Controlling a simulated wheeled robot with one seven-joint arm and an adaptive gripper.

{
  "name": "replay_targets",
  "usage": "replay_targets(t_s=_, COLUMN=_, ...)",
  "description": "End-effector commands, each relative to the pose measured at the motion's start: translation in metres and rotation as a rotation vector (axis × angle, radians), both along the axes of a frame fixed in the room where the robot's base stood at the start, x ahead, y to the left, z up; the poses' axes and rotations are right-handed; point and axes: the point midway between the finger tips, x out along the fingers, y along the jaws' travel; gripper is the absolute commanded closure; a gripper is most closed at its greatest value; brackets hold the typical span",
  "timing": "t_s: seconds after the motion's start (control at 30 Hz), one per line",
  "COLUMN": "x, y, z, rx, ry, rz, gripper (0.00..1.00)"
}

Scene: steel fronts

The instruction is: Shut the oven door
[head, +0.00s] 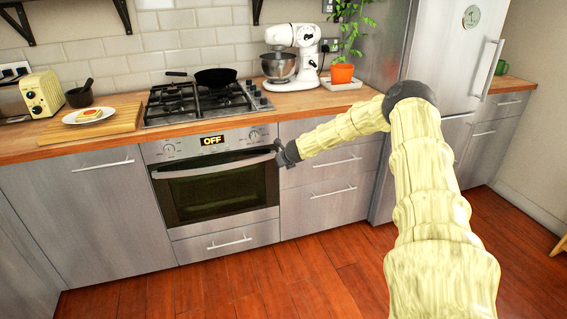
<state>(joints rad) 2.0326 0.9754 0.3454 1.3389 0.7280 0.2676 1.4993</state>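The oven (210,190) sits under the hob, with a display that reads OFF. Its door (215,219) stands upright and looks flush with the steel fronts; I cannot tell whether a small gap is left. A long silver handle (205,170) runs across the door's top, above a dark window. My gripper (281,153) is at the right end of this handle, close to the front. I cannot tell whether it touches the handle or the door. Its fingers are small and dark, and their opening does not show.
Drawers (330,185) lie right of the oven, behind my forearm, and a cabinet (88,210) lies left. A drawer (228,243) is below the door. The wooden floor (250,285) in front is clear. A black pan (215,78) stands on the hob.

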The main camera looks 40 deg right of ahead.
Motion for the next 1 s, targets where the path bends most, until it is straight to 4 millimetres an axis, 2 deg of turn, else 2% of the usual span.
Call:
replay_targets(t_s=0.03, x=0.000, y=0.001, z=0.013, rx=0.000, ry=-0.006, rz=0.001, gripper=1.00)
replay_targets(t_s=0.23, x=-0.015, y=-0.007, z=0.035, rx=-0.002, ry=-0.005, rz=-0.013, gripper=1.00)
replay_targets(t_s=0.63, x=-0.023, y=-0.001, z=0.078, rx=-0.003, ry=-0.005, rz=-0.009, gripper=1.00)
replay_targets(t_s=1.0, x=-0.028, y=-0.003, z=0.091, rx=0.001, ry=-0.002, rz=-0.009, gripper=1.00)
